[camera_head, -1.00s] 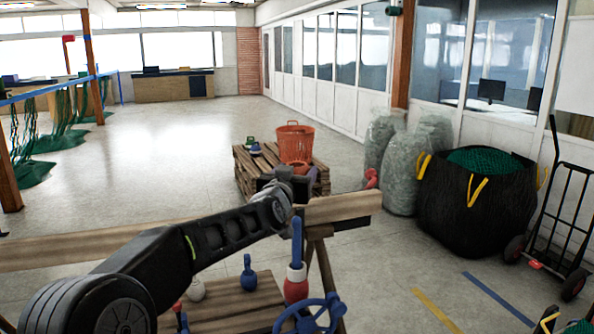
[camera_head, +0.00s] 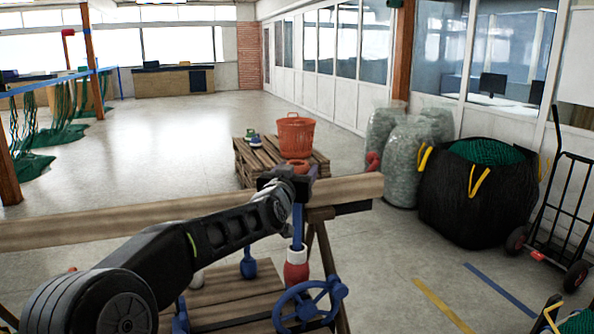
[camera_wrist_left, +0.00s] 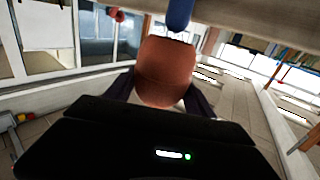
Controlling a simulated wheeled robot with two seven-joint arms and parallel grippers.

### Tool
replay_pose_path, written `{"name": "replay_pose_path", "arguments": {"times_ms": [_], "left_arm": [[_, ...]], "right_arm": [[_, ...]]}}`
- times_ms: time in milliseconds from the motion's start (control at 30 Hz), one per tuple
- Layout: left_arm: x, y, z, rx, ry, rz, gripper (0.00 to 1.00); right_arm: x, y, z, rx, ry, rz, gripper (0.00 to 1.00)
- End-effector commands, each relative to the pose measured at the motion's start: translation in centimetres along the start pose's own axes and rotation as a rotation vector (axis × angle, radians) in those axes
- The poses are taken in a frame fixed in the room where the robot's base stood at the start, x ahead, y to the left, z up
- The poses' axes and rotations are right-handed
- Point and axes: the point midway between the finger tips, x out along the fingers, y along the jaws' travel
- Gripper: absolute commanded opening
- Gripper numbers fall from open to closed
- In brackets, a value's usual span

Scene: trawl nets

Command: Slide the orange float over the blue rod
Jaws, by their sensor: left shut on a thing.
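The orange float (camera_head: 298,165) is held in my left gripper (camera_head: 290,178), shut on it. In the left wrist view the float (camera_wrist_left: 165,72) sits between the two dark fingers. The blue rod (camera_head: 297,226) stands upright on a wooden pallet, with a red and white piece (camera_head: 296,266) around its lower part. My left gripper is at the rod's top end in the head view and hides it. A blue rounded end shows just beyond the float in the wrist view. I cannot tell whether the float is around the rod. My right gripper is not in view.
A wooden beam (camera_head: 120,222) on trestles crosses behind the rod. A blue handwheel (camera_head: 310,301) and a blue pin-shaped piece (camera_head: 248,264) are near the rod. An orange basket (camera_head: 295,135) stands on a pallet behind. Net bags and a black sack (camera_head: 465,205) stand right.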

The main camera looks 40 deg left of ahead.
Motion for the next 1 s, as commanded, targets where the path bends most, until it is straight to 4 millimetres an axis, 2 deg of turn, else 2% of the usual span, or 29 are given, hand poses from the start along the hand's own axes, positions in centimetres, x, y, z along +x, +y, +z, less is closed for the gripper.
{"name": "replay_pose_path", "arguments": {"times_ms": [33, 600, 1000], "left_arm": [[0.0, 0.1, 0.8, 0.000, 0.001, 0.001, 0.21], [0.0, 0.1, 4.9, 0.000, 0.001, 0.001, 0.21], [0.0, 0.1, 5.7, 0.000, 0.001, 0.001, 0.21]], "right_arm": [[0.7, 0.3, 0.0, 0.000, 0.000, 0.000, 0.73], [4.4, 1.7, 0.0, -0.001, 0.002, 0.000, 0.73], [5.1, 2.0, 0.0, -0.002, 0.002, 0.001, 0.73]]}}
